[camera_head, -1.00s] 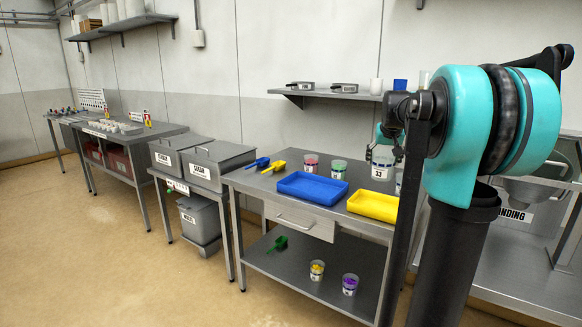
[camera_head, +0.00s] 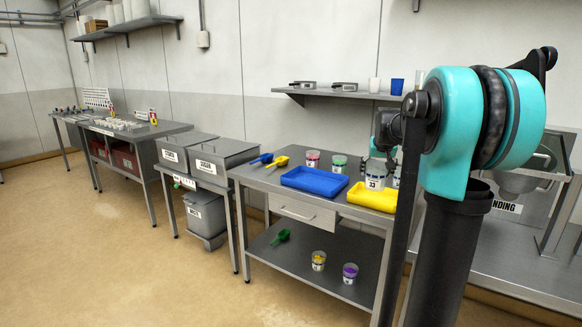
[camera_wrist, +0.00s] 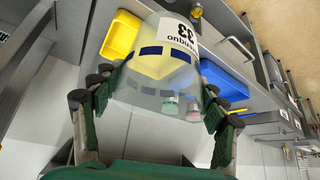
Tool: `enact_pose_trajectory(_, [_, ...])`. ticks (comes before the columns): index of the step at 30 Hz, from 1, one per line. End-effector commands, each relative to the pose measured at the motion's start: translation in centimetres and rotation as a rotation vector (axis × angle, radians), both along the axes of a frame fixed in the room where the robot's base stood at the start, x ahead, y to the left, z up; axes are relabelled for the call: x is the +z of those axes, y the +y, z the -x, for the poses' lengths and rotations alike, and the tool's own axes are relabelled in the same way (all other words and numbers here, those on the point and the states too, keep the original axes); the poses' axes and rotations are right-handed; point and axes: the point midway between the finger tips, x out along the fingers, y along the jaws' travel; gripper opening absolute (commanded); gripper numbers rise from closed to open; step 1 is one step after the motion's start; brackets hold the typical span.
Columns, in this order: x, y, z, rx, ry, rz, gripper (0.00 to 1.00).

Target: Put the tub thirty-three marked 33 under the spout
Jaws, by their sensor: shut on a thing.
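The clear tub marked 33 (camera_head: 376,172) has a white label and dark blue bands. In the wrist view the tub (camera_wrist: 157,72) fills the space between my fingers, with its label at the upper right. My gripper (camera_wrist: 160,100) is shut on it, green fingers on either side. In the head view my gripper (camera_head: 385,148) is partly hidden behind my arm. The tub shows in front of the back of the table there; I cannot tell its height above it. A grey hopper (camera_head: 518,182) stands at the far right, partly hidden by my arm; its spout is not clear.
A blue tray (camera_head: 313,180) and a yellow tray (camera_head: 373,197) lie on the steel table (camera_head: 290,208). Two tubs (camera_head: 312,159) stand behind the blue tray. A shelf (camera_head: 345,95) hangs above. The floor (camera_head: 120,240) in front is clear.

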Motion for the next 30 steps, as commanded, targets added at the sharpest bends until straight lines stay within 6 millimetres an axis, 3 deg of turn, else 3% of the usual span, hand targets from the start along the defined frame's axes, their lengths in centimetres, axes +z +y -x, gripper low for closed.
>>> enact_pose_trajectory(8, [-5.8, 2.0, -0.9, 0.032, 0.0, 0.0, 0.46])
enact_pose_trajectory(14, [-12.7, 4.7, -0.8, 0.07, 0.0, 0.0, 0.46])
enact_pose_trajectory(24, [-23.3, 9.3, 2.3, 0.137, 0.0, 0.0, 0.46])
enact_pose_trajectory(30, [-27.0, 11.1, 4.6, 0.164, 0.0, 0.0, 0.46])
